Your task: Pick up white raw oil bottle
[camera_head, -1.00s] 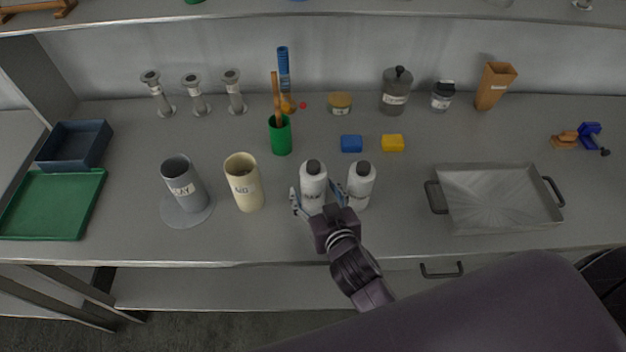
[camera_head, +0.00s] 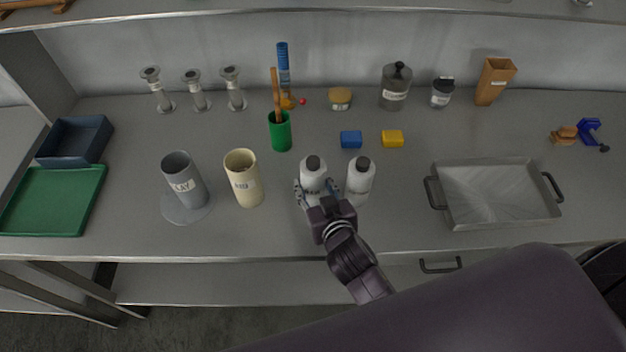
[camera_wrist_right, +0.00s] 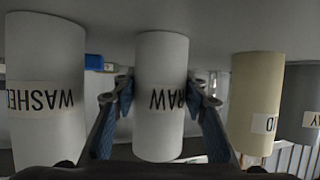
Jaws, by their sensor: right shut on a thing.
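The white raw oil bottle (camera_head: 313,173), with a dark cap, stands upright on the bench near the front middle. In the right wrist view it is the white cylinder (camera_wrist_right: 160,92) labelled RAW, shown upside down. My right gripper (camera_head: 317,190) is around it from the front, and its two fingers (camera_wrist_right: 160,100) are shut on its sides. Its lower part is hidden by my gripper in the head view. A second white bottle (camera_head: 360,177), labelled WASHED in the wrist view (camera_wrist_right: 45,90), stands close to its right in the head view. My left gripper is not in view.
A cream cylinder (camera_head: 243,178) and a grey cylinder (camera_head: 184,181) stand to the left. A metal tray (camera_head: 495,195) lies to the right. A green holder (camera_head: 280,132) and blue (camera_head: 351,139) and yellow (camera_head: 392,138) blocks are behind. An upper shelf edge (camera_head: 440,16) runs across the back.

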